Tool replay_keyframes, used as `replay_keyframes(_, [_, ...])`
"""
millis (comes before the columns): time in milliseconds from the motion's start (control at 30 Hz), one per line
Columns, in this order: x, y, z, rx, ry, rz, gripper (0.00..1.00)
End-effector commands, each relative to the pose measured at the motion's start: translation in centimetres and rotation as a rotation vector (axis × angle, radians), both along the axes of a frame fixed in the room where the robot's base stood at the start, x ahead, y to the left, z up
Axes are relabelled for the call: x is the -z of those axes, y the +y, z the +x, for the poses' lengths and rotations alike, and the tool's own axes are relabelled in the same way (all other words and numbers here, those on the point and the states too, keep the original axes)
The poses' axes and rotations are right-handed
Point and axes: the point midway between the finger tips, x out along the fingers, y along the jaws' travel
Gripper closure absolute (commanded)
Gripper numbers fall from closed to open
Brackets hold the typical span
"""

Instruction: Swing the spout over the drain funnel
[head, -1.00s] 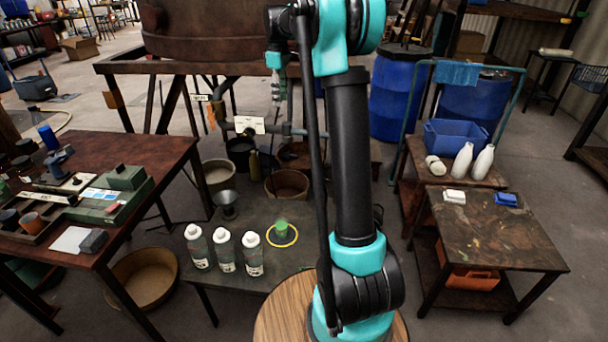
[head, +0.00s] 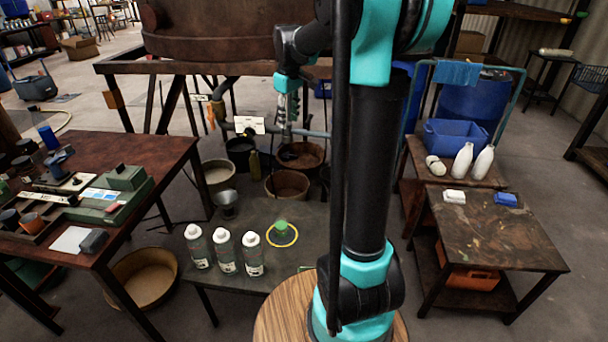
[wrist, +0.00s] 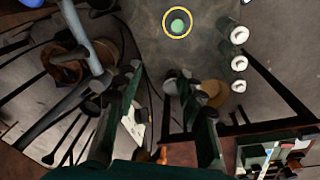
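The likely spout is a grey horizontal pipe (head: 313,133) below the vat; it runs right from a valve joint and also shows in the wrist view (wrist: 83,40). The drain funnel appears to be the grey metal cone (head: 227,203) on the low dark table, down and left of the pipe and apart from it. My gripper (head: 289,128) hangs pointing down beside the pipe in the head view. In the wrist view its two fingers (wrist: 168,120) stand apart with nothing between them. Whether a finger touches the pipe cannot be told.
Three white-capped bottles (head: 225,252) stand at the low table's front. A green knob in a yellow ring (head: 282,232) is beside them. Several buckets (head: 287,186) stand beneath the pipework. A white tag (head: 249,125) hangs by the valve. The rusty vat (head: 215,35) is behind.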

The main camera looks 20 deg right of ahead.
Motion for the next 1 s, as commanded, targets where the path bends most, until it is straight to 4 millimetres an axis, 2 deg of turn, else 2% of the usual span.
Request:
replay_keyframes(800, [8.1, -0.5, -12.5, 0.305, -0.114, 0.057, 0.61])
replay_keyframes(1000, [9.7, -0.6, -15.1, 0.362, -0.136, 0.072, 0.61])
